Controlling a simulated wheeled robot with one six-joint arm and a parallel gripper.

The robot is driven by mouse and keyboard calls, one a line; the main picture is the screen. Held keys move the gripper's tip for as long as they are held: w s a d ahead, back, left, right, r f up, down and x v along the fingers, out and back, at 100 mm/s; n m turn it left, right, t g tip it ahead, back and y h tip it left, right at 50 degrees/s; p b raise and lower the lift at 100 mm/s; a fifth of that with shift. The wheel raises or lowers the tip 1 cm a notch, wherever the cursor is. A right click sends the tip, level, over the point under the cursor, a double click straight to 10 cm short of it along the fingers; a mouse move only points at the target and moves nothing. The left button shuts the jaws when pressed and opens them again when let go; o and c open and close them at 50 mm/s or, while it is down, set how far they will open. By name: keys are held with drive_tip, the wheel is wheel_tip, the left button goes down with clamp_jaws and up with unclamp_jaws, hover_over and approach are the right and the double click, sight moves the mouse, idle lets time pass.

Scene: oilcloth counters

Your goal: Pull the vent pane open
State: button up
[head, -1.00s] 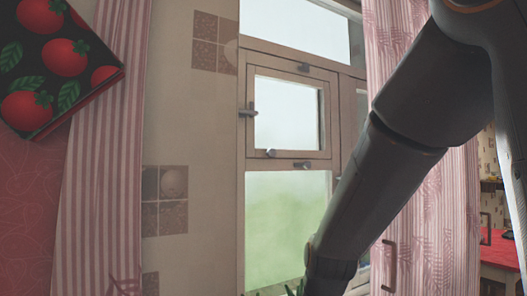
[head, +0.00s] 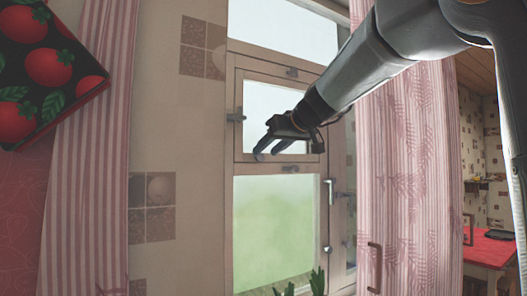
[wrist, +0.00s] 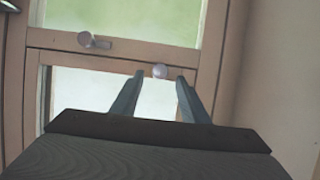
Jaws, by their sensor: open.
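The vent pane (head: 257,98) is the small wood-framed pane in the upper middle of the window, and it looks shut in its frame. In the wrist view the vent pane (wrist: 80,92) fills the lower left, upside down. A small round knob (wrist: 160,71) sits on its frame edge. My gripper (head: 266,152) is in front of the pane's lower edge. In the wrist view my gripper (wrist: 160,78) is open, with the knob between the fingertips or just beyond them; I cannot tell whether they touch it. The gripper hides the knob in the head view.
A grey fitting (head: 236,117) is at the vent's left side. A lower pane (head: 270,225) has a small catch (head: 290,168) at its top. A pink curtain (head: 405,190) hangs at right, a striped one (head: 95,150) at left. Green plant tips (head: 318,281) rise below.

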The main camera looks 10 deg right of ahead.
sight(261, 155)
drive_tip(key=shift+p+x, duration=0.5)
drive_tip(key=shift+x, duration=1.25)
clamp_jaws()
